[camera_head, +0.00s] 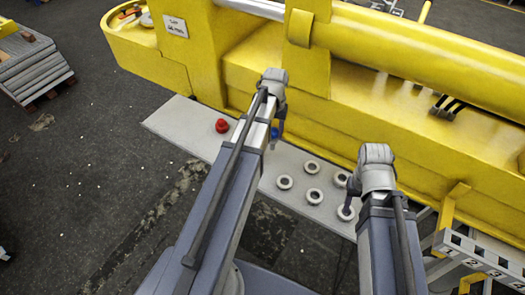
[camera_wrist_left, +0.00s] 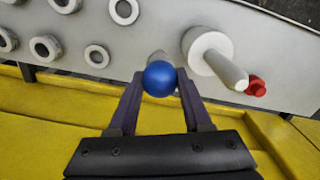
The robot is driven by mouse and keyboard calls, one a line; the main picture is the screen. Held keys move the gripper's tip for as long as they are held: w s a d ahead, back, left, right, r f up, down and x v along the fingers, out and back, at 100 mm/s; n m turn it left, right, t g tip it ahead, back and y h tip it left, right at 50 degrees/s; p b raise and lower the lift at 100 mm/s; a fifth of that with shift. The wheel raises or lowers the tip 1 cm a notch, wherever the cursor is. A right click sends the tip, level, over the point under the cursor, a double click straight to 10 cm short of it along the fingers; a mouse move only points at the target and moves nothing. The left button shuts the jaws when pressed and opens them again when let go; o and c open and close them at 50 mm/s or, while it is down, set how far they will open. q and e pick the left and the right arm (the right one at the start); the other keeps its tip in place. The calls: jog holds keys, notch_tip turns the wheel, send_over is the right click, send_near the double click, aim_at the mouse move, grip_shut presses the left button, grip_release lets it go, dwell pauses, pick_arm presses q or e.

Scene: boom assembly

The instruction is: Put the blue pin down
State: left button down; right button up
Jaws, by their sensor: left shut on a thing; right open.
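My left gripper (camera_wrist_left: 160,82) is shut on the blue pin, whose round blue head (camera_wrist_left: 160,78) sits between the fingertips in the left wrist view. Its pale shaft shows just behind the head, over the grey shelf. In the head view the blue pin (camera_head: 274,132) shows as a small blue spot below my left wrist, over the shelf (camera_head: 180,125). Whether its far end touches the shelf cannot be told. My right gripper (camera_head: 348,200) is mostly hidden below its wrist, near a ring at the shelf's right part.
Several pale rings (camera_head: 312,167) lie on the shelf. A red-headed piece (camera_head: 222,125) stands towards its left end. The yellow boom (camera_head: 260,65) borders the shelf behind.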

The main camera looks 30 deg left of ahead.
aim_at(272, 148)
pick_arm(q)
notch_tip(272, 148, down, 6)
jog(key=b, duration=0.5)
jog(key=shift+w+r, duration=0.1)
jog(key=shift+r, duration=0.15)
jog(key=shift+f+b, duration=1.95)
jog(key=shift+f, duration=0.05)
jog(key=shift+f, duration=0.1)
jog(key=shift+f, duration=0.15)
jog(key=shift+c, duration=1.7)
grip_release()
